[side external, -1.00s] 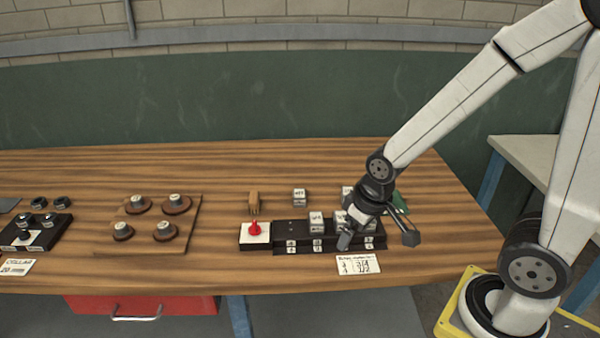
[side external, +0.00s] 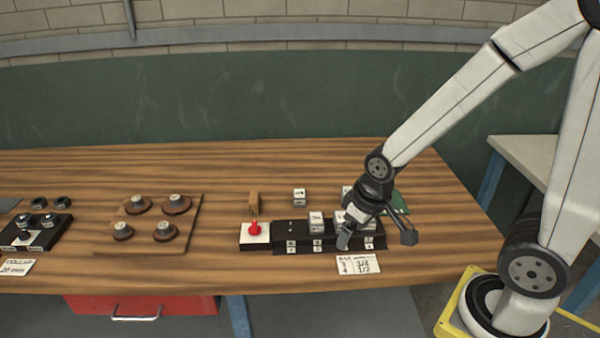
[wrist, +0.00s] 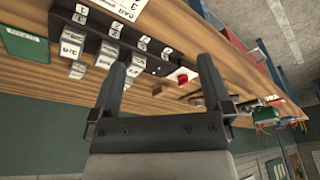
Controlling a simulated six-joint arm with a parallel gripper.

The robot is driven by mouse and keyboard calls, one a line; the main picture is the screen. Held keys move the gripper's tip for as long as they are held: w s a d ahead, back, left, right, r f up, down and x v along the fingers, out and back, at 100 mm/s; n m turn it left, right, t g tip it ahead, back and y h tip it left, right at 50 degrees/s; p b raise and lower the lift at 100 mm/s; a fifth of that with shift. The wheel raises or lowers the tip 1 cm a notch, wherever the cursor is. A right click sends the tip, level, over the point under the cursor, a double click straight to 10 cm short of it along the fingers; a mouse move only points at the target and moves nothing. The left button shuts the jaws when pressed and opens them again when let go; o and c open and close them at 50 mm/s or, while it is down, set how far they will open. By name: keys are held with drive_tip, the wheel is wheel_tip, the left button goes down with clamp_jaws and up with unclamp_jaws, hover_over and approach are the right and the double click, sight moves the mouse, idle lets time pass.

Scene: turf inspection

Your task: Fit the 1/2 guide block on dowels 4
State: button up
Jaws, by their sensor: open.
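Several pale guide blocks with printed faces are in view, and their marks are too small to read surely. One block (side external: 299,197) stands on the wood behind the black dowel rail (side external: 281,250). Another block (side external: 316,222) sits on the rail, left of my gripper (side external: 376,238). More blocks are partly hidden behind my gripper. In the wrist view, blocks (wrist: 105,55) show on and beside the rail, left of my gripper (wrist: 162,63). My gripper is open, its fingers wide apart with nothing between them, over the rail's right part. I cannot tell which block is 1/2.
A white box with a red knob (side external: 255,229) is at the rail's left end. A label card (side external: 359,265) lies in front. A small wooden piece (side external: 253,202) stands behind. A board with round knobs (side external: 104,246) is at left. A green item (side external: 400,203) lies right.

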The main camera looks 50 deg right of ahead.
drive_tip(key=w+d+f+m+g, duration=0.1)
drive_tip(key=w+d+f+m, duration=0.1)
drive_tip(key=w+d+m, duration=1.1)
drive_tip(key=w+d+f+m, duration=0.1)
drive_tip(key=w+d+m, duration=0.1)
drive_tip(key=d+m, duration=0.2)
drive_tip(key=w+d+f+m+g, duration=0.1)
drive_tip(key=w+d+f+m, duration=0.1)
drive_tip(key=d+m, duration=0.3)
drive_tip(key=w+d+f+m, duration=0.2)
drive_tip(key=d+m, duration=0.2)
drive_tip(key=m, duration=0.1)
drive_tip(key=shift+d+f+g, duration=0.1)
drive_tip(key=shift+d+g, duration=0.15)
drive_tip(key=shift+g, duration=0.05)
drive_tip(key=shift+d+f+m, duration=0.25)
drive_tip(key=shift+d+m, duration=0.25)
drive_tip(key=shift+d, duration=0.1)
drive_tip(key=shift+a+f, duration=0.15)
drive_tip(key=shift+f, duration=1.8)
drive_tip(key=shift+a+f, duration=0.15)
drive_tip(key=shift+f, duration=1.8)
drive_tip(key=c, duration=1.1)
